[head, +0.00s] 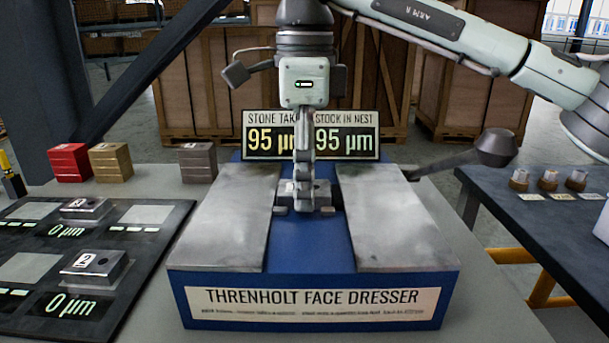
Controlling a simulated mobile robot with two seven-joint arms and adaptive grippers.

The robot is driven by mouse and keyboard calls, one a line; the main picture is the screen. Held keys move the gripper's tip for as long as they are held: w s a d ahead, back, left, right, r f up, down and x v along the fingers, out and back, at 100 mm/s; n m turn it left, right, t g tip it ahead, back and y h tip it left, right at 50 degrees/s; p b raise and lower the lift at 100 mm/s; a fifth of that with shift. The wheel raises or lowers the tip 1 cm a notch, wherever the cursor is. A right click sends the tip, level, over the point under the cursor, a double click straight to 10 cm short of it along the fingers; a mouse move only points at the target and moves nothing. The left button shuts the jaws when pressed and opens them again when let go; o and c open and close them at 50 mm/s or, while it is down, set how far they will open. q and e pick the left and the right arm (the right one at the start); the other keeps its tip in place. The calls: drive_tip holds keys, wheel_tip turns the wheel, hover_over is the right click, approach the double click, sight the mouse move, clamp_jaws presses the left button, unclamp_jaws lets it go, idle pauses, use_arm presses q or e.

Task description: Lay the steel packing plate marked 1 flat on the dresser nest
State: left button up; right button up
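The blue face dresser (310,291) stands on the table, with a grey slab on each side of a blue central channel. A small grey steel block (321,191) sits in the channel at the nest. My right gripper (305,204) points straight down over it, its fingertips low at the block. The gripper hides most of the block, so no number shows on it, and I cannot tell whether the fingers grip it. Two steel plates lie on the dark board at left, an upper one (84,208) and one marked 2 (95,266). My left gripper is out of view.
Display panels (346,140) behind the nest read 95 µm. Red (68,162), tan (110,161) and brown (198,162) blocks stand at back left. A dark lever with a knob (497,147) sticks out right. A side table (540,215) holds small parts.

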drive_tip(key=shift+o, duration=0.5)
wheel_tip(320, 180, up, 12)
idle(0.5)
drive_tip(key=shift+r+p, duration=2)
drive_tip(key=shift+r, duration=0.95)
